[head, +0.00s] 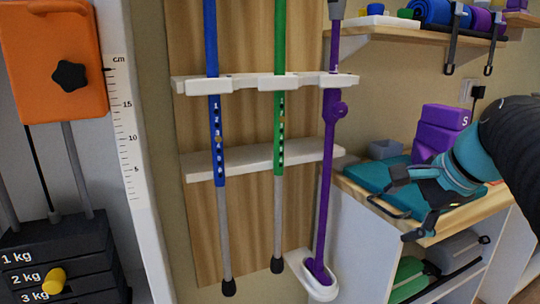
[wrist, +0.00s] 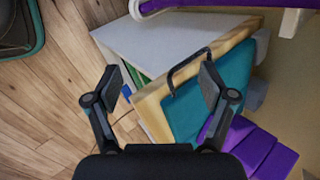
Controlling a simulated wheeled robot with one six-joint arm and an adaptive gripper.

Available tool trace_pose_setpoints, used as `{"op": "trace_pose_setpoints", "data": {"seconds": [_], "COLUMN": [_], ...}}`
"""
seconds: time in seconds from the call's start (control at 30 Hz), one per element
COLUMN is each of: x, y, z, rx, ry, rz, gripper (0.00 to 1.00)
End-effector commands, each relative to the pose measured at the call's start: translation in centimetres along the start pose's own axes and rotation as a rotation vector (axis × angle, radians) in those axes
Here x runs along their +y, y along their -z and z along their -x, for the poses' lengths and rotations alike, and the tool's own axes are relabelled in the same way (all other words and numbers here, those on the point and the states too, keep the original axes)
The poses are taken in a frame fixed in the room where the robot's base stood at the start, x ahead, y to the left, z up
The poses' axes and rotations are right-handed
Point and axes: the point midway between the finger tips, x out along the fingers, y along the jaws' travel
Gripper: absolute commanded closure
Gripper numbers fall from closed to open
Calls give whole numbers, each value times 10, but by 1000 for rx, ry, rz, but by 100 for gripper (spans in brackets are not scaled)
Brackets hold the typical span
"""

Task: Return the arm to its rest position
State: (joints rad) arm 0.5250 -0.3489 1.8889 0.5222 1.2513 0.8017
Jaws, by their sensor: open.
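My gripper (head: 402,205) is at the right of the head view, over the wooden-topped counter with the teal case. In the wrist view my gripper (wrist: 158,86) has its two fingers wide apart with nothing held between them. The teal case (wrist: 195,108) and its black handle (wrist: 187,66) show beyond and between the fingers. I cannot tell how far the fingers are from the case. My dark arm comes in from the right edge of the head view and hides part of the counter.
A blue pole (head: 211,50), a green pole (head: 279,50) and a purple pole (head: 327,180) stand in a white wall rack (head: 240,84). Purple blocks (head: 440,128) sit behind the case on the counter (head: 455,215). A weight stack (head: 70,262) is at left. Wooden floor (wrist: 45,110) shows open.

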Motion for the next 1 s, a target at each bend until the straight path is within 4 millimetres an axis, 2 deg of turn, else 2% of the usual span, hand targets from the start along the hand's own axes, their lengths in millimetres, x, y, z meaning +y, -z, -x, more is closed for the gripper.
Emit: {"op": "trace_pose_setpoints", "data": {"seconds": [0.03,0.2,0.4,0.5,0.57,1.0], "x": [18,83,149,169,177,177], "y": [-20,-57,-79,-83,-84,-84], "z": [-11,-42,-70,-79,-83,-83], "rx": [12,64,95,103,106,106], "ry": [-32,-133,-218,-241,-251,-251], "rz": [136,618,1145,1322,1391,1391], "gripper": [17,17,17,17,17,17]}}
